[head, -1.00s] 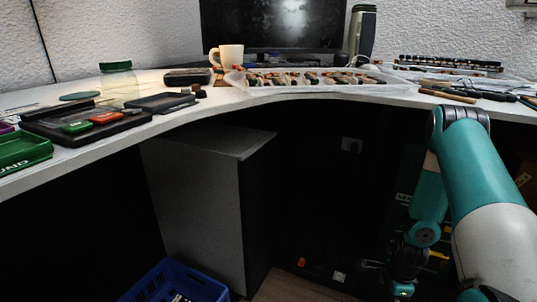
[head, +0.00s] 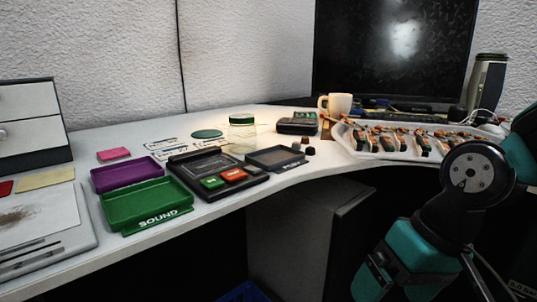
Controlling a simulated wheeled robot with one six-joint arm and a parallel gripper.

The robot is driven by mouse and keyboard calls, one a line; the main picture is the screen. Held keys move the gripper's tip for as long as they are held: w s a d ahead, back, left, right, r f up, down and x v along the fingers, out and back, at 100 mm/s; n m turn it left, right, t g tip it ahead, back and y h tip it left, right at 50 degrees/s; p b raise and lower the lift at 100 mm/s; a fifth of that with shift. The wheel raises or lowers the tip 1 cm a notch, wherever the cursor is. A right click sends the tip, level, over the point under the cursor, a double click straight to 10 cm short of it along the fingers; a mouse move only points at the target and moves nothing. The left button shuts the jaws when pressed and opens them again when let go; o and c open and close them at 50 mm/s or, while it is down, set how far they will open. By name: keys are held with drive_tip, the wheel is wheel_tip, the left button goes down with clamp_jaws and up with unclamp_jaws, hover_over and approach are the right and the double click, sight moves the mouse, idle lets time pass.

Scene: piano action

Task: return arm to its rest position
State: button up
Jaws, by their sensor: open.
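My arm shows at the right of the head view, in front of the desk edge. A round dark joint (head: 470,172) stands before the tray's right end, and a teal link (head: 405,258) hangs below desk height. The fingers of my gripper are not in view. No part of the arm that shows is holding anything.
The curved white desk (head: 120,247) carries a green tray (head: 148,203), a purple tray (head: 127,172), a dark case with coloured blocks (head: 218,173), a mug (head: 338,104) and a white tray of piano action parts (head: 360,148). A grey cabinet (head: 305,235) stands beneath.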

drive_tip(key=s+a+r+n+p, duration=0.2)
drive_tip(key=s+r+n+p, duration=0.1)
drive_tip(key=s+r+n, duration=0.3)
wheel_tip(320, 180, up, 36)
drive_tip(key=m+p, duration=0.1)
drive_tip(key=p, duration=3.5)
drive_tip(key=shift+m, duration=0.3)
drive_tip(key=shift+s+r, duration=0.1)
